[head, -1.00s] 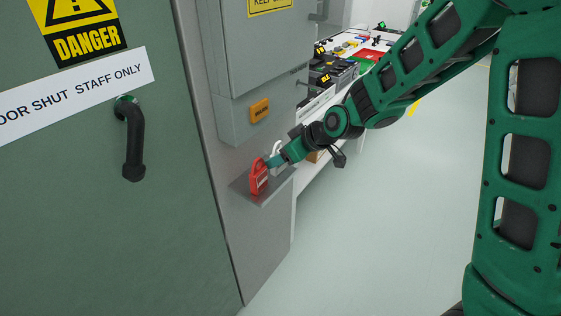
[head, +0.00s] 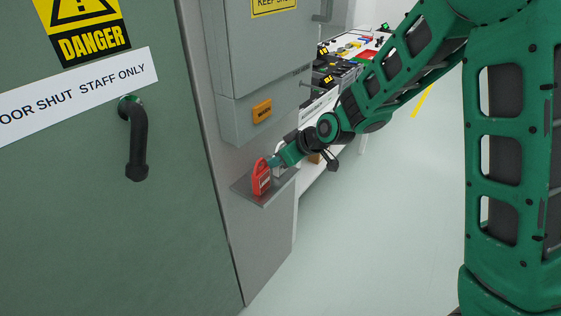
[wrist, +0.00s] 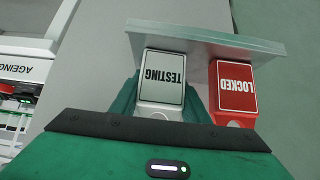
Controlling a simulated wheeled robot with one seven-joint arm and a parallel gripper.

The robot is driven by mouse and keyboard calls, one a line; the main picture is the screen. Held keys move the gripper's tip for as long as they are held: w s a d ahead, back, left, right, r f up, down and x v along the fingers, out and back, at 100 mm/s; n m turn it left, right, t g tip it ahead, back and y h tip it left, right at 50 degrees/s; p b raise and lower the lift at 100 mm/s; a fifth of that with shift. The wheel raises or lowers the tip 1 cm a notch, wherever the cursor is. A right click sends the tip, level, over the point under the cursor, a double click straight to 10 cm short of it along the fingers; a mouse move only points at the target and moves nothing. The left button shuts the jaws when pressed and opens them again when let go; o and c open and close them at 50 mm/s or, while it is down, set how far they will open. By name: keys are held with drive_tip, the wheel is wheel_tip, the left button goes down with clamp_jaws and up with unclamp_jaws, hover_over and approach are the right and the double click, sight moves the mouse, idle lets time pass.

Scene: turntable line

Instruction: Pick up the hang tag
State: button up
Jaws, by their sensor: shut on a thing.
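A white hang tag reading TESTING (wrist: 163,75) shows upside down in the wrist view, with its far edge at a grey metal shelf. My gripper (wrist: 162,108) is shut on it, with a green finger at each side. In the head view, my gripper (head: 277,161) is low at the shelf and hides most of the white tag. A red tag reading LOCKED (wrist: 233,88) stands just beside the gripper; it also shows in the head view (head: 261,180). I cannot tell whether the white tag still touches the shelf.
The small grey shelf (head: 270,196) juts from a wall panel below a grey cabinet (head: 262,60). A green door with a dark handle (head: 136,145) is at left. A long bench with bins (head: 338,78) runs behind my arm. The floor at right is clear.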

drive_tip(key=shift+s+d+r, duration=0.1)
drive_tip(key=shift+d+r, duration=0.1)
drive_tip(key=shift+r, duration=0.2)
wheel_tip(320, 180, up, 7)
drive_tip(key=s+d, duration=1.2)
drive_tip(key=d, duration=0.3)
drive_tip(key=shift+d+f, duration=0.2)
drive_tip(key=shift+f, duration=0.25)
